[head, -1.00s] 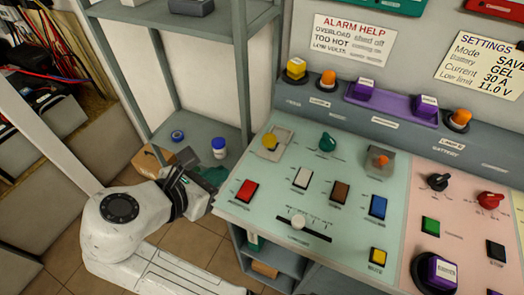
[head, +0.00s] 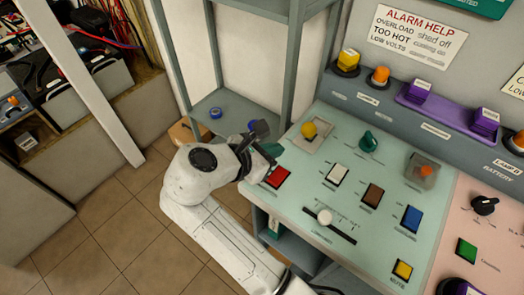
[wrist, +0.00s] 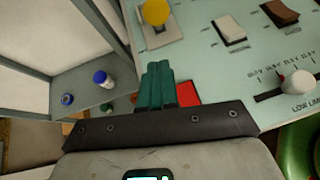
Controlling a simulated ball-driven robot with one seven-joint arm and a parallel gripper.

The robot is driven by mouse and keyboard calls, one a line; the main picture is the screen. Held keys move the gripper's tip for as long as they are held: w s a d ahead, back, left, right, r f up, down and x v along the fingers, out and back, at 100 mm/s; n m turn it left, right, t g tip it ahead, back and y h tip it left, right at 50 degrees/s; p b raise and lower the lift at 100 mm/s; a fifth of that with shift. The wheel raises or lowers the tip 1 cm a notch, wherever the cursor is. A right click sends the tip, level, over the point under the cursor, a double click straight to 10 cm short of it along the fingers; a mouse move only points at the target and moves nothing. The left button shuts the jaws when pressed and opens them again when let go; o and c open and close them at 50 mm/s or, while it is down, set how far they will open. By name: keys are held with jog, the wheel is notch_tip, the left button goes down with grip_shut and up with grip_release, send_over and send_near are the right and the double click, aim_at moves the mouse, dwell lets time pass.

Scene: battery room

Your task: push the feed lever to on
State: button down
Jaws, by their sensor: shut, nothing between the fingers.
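A lever with a yellow ball knob (head: 309,130) stands on a pale plate at the back left of the mint-green panel (head: 300,207). It also shows at the top of the wrist view (wrist: 157,12). I cannot read a label that marks it as the feed lever. My gripper (head: 270,150) is shut and empty at the panel's left edge, left of and nearer than the yellow knob. In the wrist view its green fingers (wrist: 158,72) point toward the knob, apart from it, and partly cover the red switch (wrist: 188,93).
White (head: 337,174), brown (head: 372,195) and blue (head: 411,219) switches, a slider (head: 325,217) and a green knob (head: 368,141) share the panel. An orange button (head: 426,171) sits under a clear cover. A shelf post (head: 297,60) stands behind my gripper.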

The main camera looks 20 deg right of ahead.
aim_at(310, 134)
jog(key=x, duration=0.3)
jog(key=shift+w+d+f, duration=0.1)
jog(key=shift+d+f, duration=0.05)
jog(key=shift+d, duration=0.05)
jog(key=shift+w+d+r, duration=0.2)
jog(key=shift+w+d, duration=0.05)
jog(key=shift+d, duration=0.3)
jog(key=shift+w+d+r, duration=0.25)
jog(key=shift+d, duration=0.25)
jog(key=shift+w+d+r+p, duration=0.1)
jog(key=shift+w+d+p, duration=0.2)
jog(key=shift+d, duration=0.3)
jog(key=shift+w+r, duration=0.1)
